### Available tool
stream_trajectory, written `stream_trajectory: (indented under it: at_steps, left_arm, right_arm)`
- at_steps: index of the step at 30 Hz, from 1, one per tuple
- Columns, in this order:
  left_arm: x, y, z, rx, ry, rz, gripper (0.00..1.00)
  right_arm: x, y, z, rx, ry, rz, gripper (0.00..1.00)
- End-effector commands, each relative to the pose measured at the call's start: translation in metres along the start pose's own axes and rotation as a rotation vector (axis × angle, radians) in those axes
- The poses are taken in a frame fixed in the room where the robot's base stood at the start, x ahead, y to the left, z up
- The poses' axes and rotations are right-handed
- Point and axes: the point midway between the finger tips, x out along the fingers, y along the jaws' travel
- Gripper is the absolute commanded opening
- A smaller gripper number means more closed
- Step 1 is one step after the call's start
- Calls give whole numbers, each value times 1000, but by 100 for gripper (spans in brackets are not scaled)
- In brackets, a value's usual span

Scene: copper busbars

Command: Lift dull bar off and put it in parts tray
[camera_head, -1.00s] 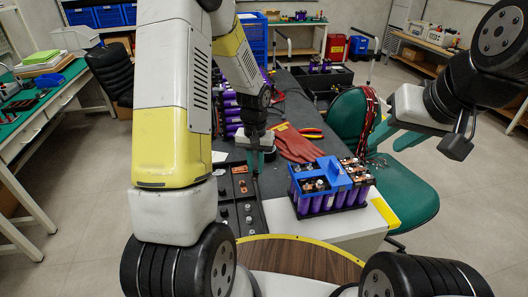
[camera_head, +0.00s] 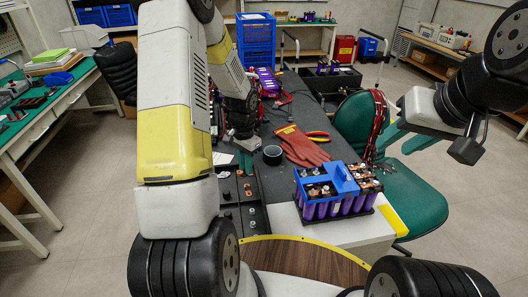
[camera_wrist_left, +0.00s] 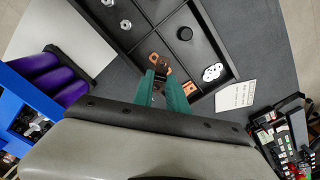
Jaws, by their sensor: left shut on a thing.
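In the left wrist view, my left gripper (camera_wrist_left: 162,78) is shut on a brownish copper bar (camera_wrist_left: 159,63), which sticks out past the fingertips. The bar is over the black, divided parts tray (camera_wrist_left: 202,42); I cannot tell whether it touches the floor. In the head view, my left gripper (camera_head: 244,161) is low at the tray's far end, and the bar cannot be made out. The tray (camera_head: 262,218) is partly hidden by my left arm. The battery module (camera_head: 328,188), with blue frame and purple cells, stands right of the tray. My right gripper (camera_head: 406,138) is open and empty.
A black tape roll (camera_head: 272,154) and red gloves (camera_head: 301,147) lie on the dark mat behind the module. Another copper piece (camera_wrist_left: 189,88), a black cap (camera_wrist_left: 184,33) and silvery parts (camera_wrist_left: 213,72) lie in the tray. A white label (camera_wrist_left: 236,95) lies beside it.

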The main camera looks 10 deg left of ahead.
Motion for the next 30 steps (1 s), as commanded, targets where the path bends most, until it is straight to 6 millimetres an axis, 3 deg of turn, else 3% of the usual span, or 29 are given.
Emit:
stream_trajectory:
  at_steps: [6, 12, 20, 30]
  left_arm:
    - [19, -43, 19, 334, 0, 2, 0]
    - [30, -68, 33, 563, 1, 1, 0]
    - [41, -77, 38, 662, 2, 1, 0]
    - [72, -78, 38, 661, 3, -1, 0]
  right_arm:
    - [0, 0, 0, 0, 0, 0, 36]
    - [0, 0, 0, 0, 0, 0, 36]
    - [0, 0, 0, 0, 0, 0, 36]
    - [0, 0, 0, 0, 0, 0, 36]
